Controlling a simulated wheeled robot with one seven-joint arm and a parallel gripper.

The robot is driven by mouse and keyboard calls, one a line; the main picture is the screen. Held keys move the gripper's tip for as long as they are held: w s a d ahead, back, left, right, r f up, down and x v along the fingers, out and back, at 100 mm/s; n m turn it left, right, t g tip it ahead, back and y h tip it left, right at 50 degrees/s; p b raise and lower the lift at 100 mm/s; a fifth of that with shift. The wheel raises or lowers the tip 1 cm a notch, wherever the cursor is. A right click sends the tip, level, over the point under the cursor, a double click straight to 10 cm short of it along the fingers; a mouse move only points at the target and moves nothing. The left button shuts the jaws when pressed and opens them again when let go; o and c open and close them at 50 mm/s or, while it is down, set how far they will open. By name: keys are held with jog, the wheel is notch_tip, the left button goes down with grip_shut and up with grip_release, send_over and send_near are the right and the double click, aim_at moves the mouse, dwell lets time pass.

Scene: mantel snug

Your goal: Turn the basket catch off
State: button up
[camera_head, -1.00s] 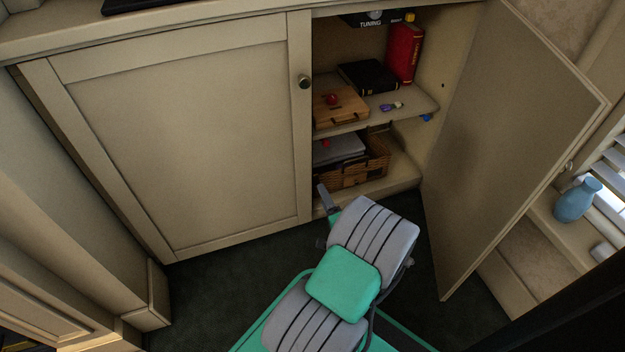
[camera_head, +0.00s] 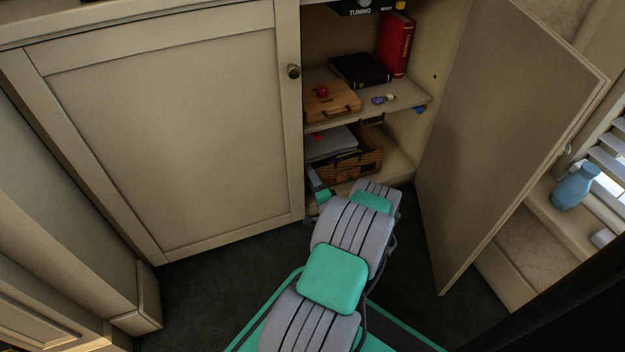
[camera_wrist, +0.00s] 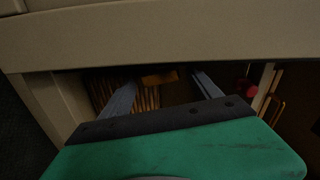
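The wicker basket (camera_head: 368,160) stands on the cabinet's bottom shelf with grey, flat contents in it. It also shows in the wrist view (camera_wrist: 146,98), partly hidden by my gripper. A small orange-brown piece (camera_wrist: 159,78) shows against the basket between my fingers; I cannot tell whether it is the catch, nor its setting. A dark strip (camera_head: 347,155) shows on the basket's near rim in the head view. My gripper (camera_wrist: 165,80) is open, its two grey fingers apart, pointing at the basket below the shelf edge. No contact is visible.
The middle shelf (camera_head: 400,105) overhangs the basket and bears a wooden box (camera_head: 332,103), a black book (camera_head: 360,70) and a red book (camera_head: 395,45). The left door (camera_head: 160,130) is closed; the right door (camera_head: 510,140) stands open. A blue vase (camera_head: 575,188) stands at the right.

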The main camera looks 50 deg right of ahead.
jog(key=c, duration=1.2)
jog(key=shift+n, duration=0.8)
jog(key=shift+c, duration=0.2)
jog(key=o, duration=1.4)
jog(key=shift+p+v, duration=1.6)
jog(key=shift+v, duration=2.35)
jog(key=shift+d, duration=0.1)
